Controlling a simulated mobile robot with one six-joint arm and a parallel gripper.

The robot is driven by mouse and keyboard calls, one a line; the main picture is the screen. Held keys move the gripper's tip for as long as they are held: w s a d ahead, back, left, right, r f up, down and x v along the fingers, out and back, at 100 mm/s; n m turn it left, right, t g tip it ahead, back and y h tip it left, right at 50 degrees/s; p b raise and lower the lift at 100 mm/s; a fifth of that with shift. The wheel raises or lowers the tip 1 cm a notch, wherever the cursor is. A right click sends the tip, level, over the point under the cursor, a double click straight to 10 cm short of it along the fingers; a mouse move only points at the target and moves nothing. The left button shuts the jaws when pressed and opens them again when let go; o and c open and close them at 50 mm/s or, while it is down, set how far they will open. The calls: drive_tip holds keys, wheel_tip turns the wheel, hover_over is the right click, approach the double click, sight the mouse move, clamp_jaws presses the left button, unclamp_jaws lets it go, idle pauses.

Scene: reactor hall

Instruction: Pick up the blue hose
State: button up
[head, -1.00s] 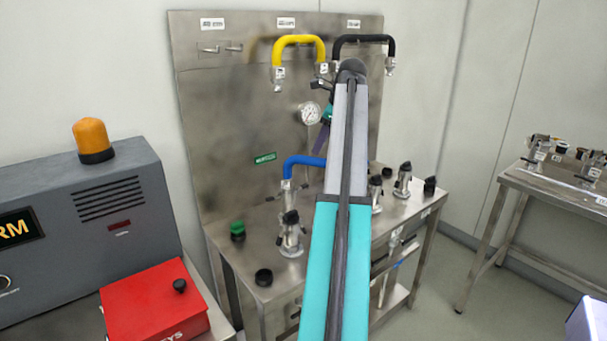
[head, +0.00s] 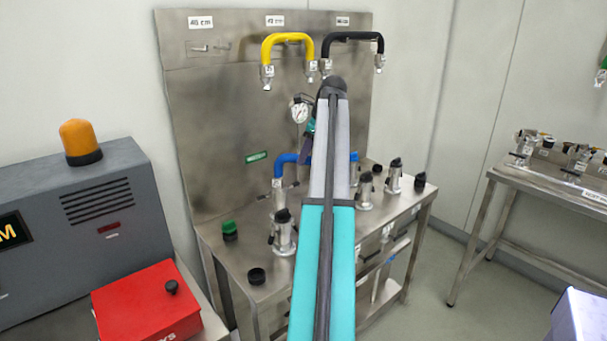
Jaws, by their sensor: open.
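The blue hose (head: 287,161) is a short arch low in front of the steel panel, above the bench. Its left end goes down to a metal fitting, and a small blue piece shows right of my arm. My arm, grey and teal, crosses in front and hides the middle of the hose. A dark and teal part of my arm shows just left of the upper link, above the hose. My gripper's fingers are hidden behind the arm, so I cannot see their distance from the hose.
A yellow hose (head: 287,40) and a black hose (head: 352,36) hang on the panel (head: 220,110). Valves (head: 283,235) and caps stand on the bench (head: 232,270). A red box (head: 147,305) and grey alarm cabinet (head: 90,205) are left; another bench (head: 555,180) is right.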

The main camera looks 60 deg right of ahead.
drive_tip(key=shift+x, duration=1.3)
drive_tip(key=x, duration=0.3)
drive_tip(key=p+x, duration=0.1)
drive_tip(key=x, duration=0.1)
drive_tip(key=shift+s+f, duration=0.25)
drive_tip(key=c, duration=1.1)
drive_tip(key=shift+d, duration=0.1)
clamp_jaws()
drive_tip(key=shift+r, duration=0.2)
